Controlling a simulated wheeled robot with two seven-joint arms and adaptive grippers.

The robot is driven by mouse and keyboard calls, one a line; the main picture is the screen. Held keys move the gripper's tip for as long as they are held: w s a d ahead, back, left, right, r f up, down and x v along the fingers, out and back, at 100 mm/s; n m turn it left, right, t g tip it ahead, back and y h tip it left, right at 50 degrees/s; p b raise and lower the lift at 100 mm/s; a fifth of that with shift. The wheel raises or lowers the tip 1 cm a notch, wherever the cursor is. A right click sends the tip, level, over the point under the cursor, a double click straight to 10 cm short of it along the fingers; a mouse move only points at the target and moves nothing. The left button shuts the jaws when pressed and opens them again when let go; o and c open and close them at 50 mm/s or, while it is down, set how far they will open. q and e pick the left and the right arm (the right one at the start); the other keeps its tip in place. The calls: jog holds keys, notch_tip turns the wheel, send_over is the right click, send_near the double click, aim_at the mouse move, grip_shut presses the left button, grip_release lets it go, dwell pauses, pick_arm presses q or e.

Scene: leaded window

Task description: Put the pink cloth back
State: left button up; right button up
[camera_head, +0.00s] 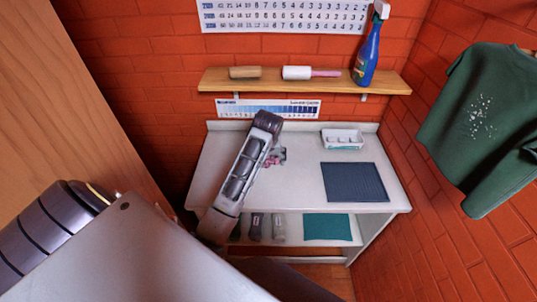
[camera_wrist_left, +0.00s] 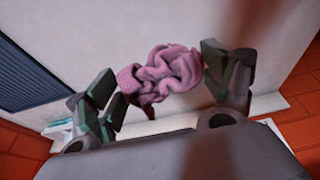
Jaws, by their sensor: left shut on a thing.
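The pink cloth (camera_wrist_left: 165,70) is a crumpled bundle between the fingers of my left gripper (camera_wrist_left: 160,84) in the left wrist view. The gripper is shut on it. In the head view my left gripper (camera_head: 277,156) is over the middle of the white worktop (camera_head: 305,195), and only a small bit of pink cloth (camera_head: 270,162) shows beside it. My own arm hides the rest. I cannot tell whether the cloth touches the worktop. My right gripper is not in view.
A dark ribbed mat (camera_head: 355,182) and a white tray (camera_head: 342,146) lie on the right of the worktop. Grey items (camera_head: 278,227) and a teal sheet (camera_head: 327,227) are on the lower shelf. A wooden wall shelf (camera_head: 215,82) holds a blue spray bottle (camera_head: 368,55). A green shirt (camera_head: 480,120) hangs right.

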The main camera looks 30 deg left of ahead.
pick_arm(q)
jog(key=shift+f, duration=2.7)
jog(key=o, duration=0.9)
jog(key=v, duration=1.2)
